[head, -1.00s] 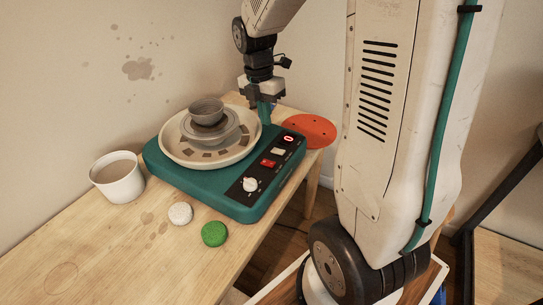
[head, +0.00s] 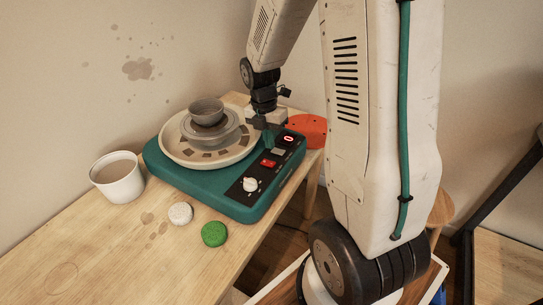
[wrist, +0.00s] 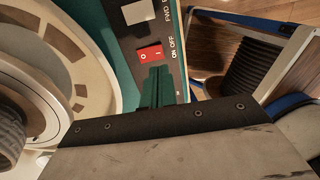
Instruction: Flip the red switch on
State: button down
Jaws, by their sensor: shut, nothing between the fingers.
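The red switch (head: 268,162) is a small rocker on the black panel of the teal pottery wheel (head: 210,192). In the wrist view the red switch (wrist: 150,53) shows its O and I marks, with ON and OFF printed beside it. My gripper (head: 268,143) is over the back part of the wheel's panel, behind the switch in the head view. Its teal fingers (wrist: 154,72) are shut and empty, with their tips very close to the switch's near edge. I cannot tell whether they touch it.
A white switch (head: 278,151), a lit red display (head: 288,138) and a white knob (head: 250,184) share the panel. A grey bowl (head: 206,111) sits on the wheel. A cup (head: 118,178), a white puck (head: 180,213) and a green puck (head: 214,234) stand on the table.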

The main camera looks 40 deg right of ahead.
aim_at(272, 164)
jog(key=f, duration=0.6)
jog(key=shift+s+d, duration=0.15)
jog(key=shift+s, duration=0.25)
jog(key=shift+f, duration=0.1)
jog(key=shift+s+f, duration=0.1)
jog(key=shift+f, duration=0.05)
jog(key=shift+w+a+r, duration=0.15)
jog(key=shift+w, duration=0.25)
jog(key=shift+w+a+r, duration=0.1)
jog(key=shift+w, duration=0.25)
jog(key=shift+r, duration=0.15)
notch_tip(272, 164, up, 14)
jog(key=s, duration=0.1)
jog(key=shift+s+d, duration=0.3)
jog(key=shift+f, duration=0.2)
